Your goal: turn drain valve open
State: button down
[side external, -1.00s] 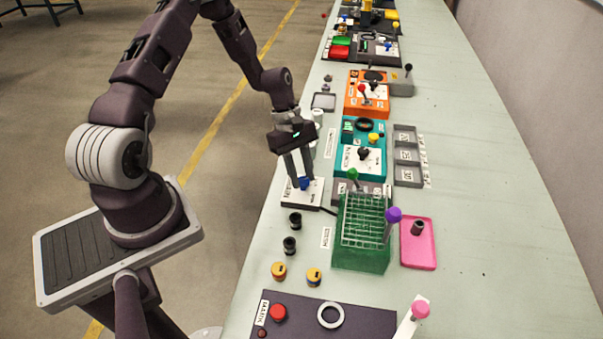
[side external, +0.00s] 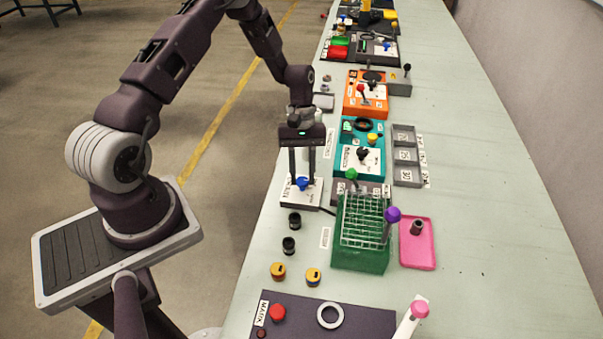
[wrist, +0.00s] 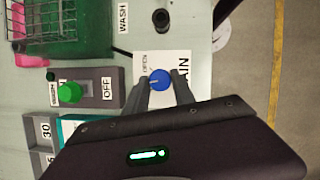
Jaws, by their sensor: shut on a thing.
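The drain valve is a blue knob (side external: 302,184) on a white plate (side external: 292,202) near the left edge of the bench. In the wrist view the blue knob (wrist: 161,79) shows a pale pointer line, and the plate (wrist: 182,58) carries the word OPEN and part of the drain label. My gripper (side external: 302,178) points straight down over the plate, with one finger on each side of the knob. It is shut on the knob, as the wrist view (wrist: 160,82) also shows. Part of the label is hidden behind a finger.
A grey box with a green knob (wrist: 69,92) and an OFF label is close by. Black caps (side external: 289,245) and yellow caps (side external: 278,270) stand in front. A teal unit (side external: 360,160) is behind.

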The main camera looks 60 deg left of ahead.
jog(key=m, duration=0.2)
jog(key=m+y, duration=0.1)
jog(key=m+g, duration=0.1)
jog(key=m, duration=0.1)
jog(key=shift+w+d+m+y, duration=0.15)
jog(key=shift+w+m+y, duration=0.1)
jog(key=shift+m+y, duration=0.05)
jog(key=m+y, duration=0.1)
jog(key=m, duration=0.1)
jog(key=m+y, duration=0.1)
jog(key=m, duration=0.2)
jog(key=shift+d+m+g, duration=0.2)
jog(key=shift+m+g, duration=0.1)
jog(key=shift+g, duration=0.1)
jog(key=c, duration=1.1)
grip_release()
jog(key=v, duration=0.7)
jog(key=shift+d, duration=0.1)
